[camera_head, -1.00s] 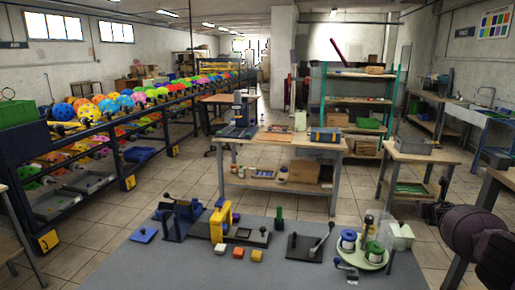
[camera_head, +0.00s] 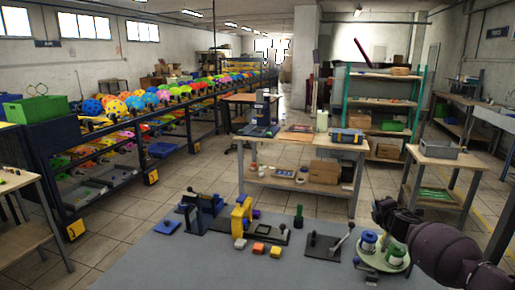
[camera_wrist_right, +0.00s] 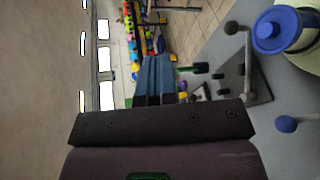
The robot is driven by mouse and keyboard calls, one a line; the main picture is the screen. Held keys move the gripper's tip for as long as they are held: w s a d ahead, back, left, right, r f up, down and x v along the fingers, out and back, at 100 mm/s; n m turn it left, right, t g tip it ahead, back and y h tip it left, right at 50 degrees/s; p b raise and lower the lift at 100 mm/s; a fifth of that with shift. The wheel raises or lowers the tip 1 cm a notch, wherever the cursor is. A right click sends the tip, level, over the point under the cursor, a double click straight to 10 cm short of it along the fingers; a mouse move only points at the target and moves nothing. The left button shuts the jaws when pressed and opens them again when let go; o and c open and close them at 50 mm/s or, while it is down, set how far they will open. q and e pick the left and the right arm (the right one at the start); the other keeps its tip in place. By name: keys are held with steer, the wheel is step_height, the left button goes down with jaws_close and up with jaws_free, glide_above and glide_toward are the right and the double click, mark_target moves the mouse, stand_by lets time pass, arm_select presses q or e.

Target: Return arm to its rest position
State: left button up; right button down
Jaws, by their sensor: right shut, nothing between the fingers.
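My right arm comes in from the right edge in the head view, dark purple and black, and its gripper (camera_head: 385,210) is above the right part of the grey worktable (camera_head: 200,262), near the round tray. In the right wrist view my right gripper (camera_wrist_right: 158,72) has its blue-grey fingers together with nothing between them. The lever press (camera_wrist_right: 245,75) and a blue-topped spool (camera_wrist_right: 275,30) lie to the right of the fingers there. My left gripper does not show in any view.
The table's front left is bare.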

steer(key=s+a+f+m+y, duration=0.1)
steer(key=s+a+f+m, duration=0.25)
steer(key=s+a, duration=0.3)
steer(key=s+a+f+m+y+b, duration=0.1)
steer(key=s+a+f+m+y, duration=0.2)
steer(key=s+a, duration=0.35)
steer(key=s+a+f+m, duration=0.4)
steer(key=s+a+m, duration=0.1)
steer(key=s+a, duration=0.15)
steer(key=s+d+f+m+g+h, duration=0.1)
steer(key=s+f, duration=0.3)
steer(key=s, duration=0.6)
steer(key=s+d+f+m+g+h+b, duration=0.1)
steer(key=s+f+m, duration=0.3)
steer(key=s, duration=0.6)
steer(key=s+d+f+m+g+h, duration=0.1)
steer(key=s+f+m, duration=0.2)
steer(key=s, duration=0.7)
steer(key=shift+s+d+f+g+h+b, duration=0.2)
steer(key=shift+f+g+h+b, duration=0.1)
steer(key=shift+f+g, duration=0.1)
